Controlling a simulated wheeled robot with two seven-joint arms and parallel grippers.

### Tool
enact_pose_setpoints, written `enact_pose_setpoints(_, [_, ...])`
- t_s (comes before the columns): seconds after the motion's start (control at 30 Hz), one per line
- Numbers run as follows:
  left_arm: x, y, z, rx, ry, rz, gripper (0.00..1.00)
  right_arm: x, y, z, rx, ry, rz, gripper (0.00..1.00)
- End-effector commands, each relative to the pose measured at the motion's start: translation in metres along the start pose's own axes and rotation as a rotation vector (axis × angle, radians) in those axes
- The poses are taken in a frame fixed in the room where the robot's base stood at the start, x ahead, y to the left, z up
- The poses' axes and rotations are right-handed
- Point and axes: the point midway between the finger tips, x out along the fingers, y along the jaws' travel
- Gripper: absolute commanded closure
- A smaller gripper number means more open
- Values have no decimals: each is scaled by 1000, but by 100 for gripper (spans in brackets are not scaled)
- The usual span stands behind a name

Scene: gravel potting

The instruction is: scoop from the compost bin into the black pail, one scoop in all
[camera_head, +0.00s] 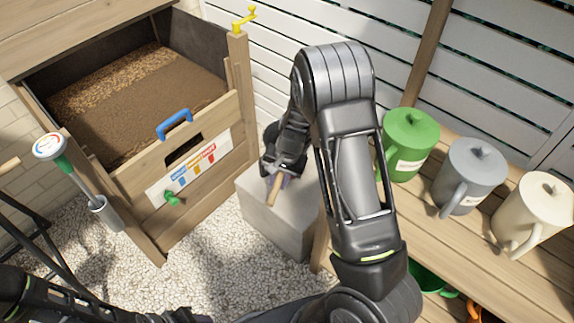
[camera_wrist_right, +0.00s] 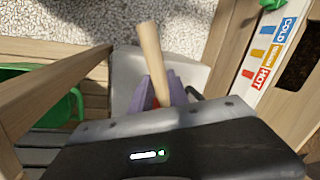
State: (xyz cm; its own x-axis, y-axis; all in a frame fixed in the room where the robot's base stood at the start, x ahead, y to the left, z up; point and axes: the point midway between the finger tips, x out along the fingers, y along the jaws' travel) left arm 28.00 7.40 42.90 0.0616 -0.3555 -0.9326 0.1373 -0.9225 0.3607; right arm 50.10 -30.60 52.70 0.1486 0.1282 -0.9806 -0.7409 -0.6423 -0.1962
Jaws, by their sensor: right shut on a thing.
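The wooden compost bin (camera_head: 130,182) stands at the upper left in the head view, its top open. Brown compost (camera_head: 150,112), paler and coarser toward the back, fills it below the rim. My right gripper (camera_head: 276,180) is in front of the bin's right side, over a pale block. It is shut on a wooden handle (camera_head: 272,193), which sticks out between the purple finger pads in the right wrist view (camera_wrist_right: 150,55). The handle's other end is hidden, so the tool's head does not show. No black pail shows. My left gripper is not in view.
A pale block (camera_head: 285,232) stands on white gravel (camera_head: 215,275). Green (camera_head: 410,135), grey (camera_head: 472,170) and cream (camera_head: 540,205) lidded pails stand on the wooden bench at right. A thermometer (camera_head: 50,147) leans at the bin's left. A blue handle (camera_head: 174,122) tops the front.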

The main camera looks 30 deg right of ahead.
Motion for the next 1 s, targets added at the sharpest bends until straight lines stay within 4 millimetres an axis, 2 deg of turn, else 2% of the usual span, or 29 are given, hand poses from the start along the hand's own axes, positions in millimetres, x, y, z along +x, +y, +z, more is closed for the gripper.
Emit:
enact_pose_setpoints(0.17, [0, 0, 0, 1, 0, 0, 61, -24, -35, 1, -115, -18, -2, 100])
enact_pose_setpoints(0.27, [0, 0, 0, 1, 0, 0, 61, -46, -59, 3, -205, -34, -4, 100])
enact_pose_setpoints(0.37, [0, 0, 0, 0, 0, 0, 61, -78, -90, 9, -332, -57, -6, 100])
enact_pose_setpoints(0.5, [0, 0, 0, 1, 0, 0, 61, -144, -132, 24, -558, -97, -7, 100])
enact_pose_setpoints(0.57, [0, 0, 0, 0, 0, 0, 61, -172, -143, 30, -643, -114, -7, 100])
enact_pose_setpoints(0.6, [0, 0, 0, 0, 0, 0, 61, -189, -148, 35, -689, -125, -5, 100])
enact_pose_setpoints(0.7, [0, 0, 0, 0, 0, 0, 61, -221, -155, 43, -775, -146, -3, 100])
enact_pose_setpoints(0.8, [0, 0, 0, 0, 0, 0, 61, -241, -157, 48, -822, -159, -1, 100])
enact_pose_setpoints(1.0, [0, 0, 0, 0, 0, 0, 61, -250, -158, 51, -844, -167, 1, 100])
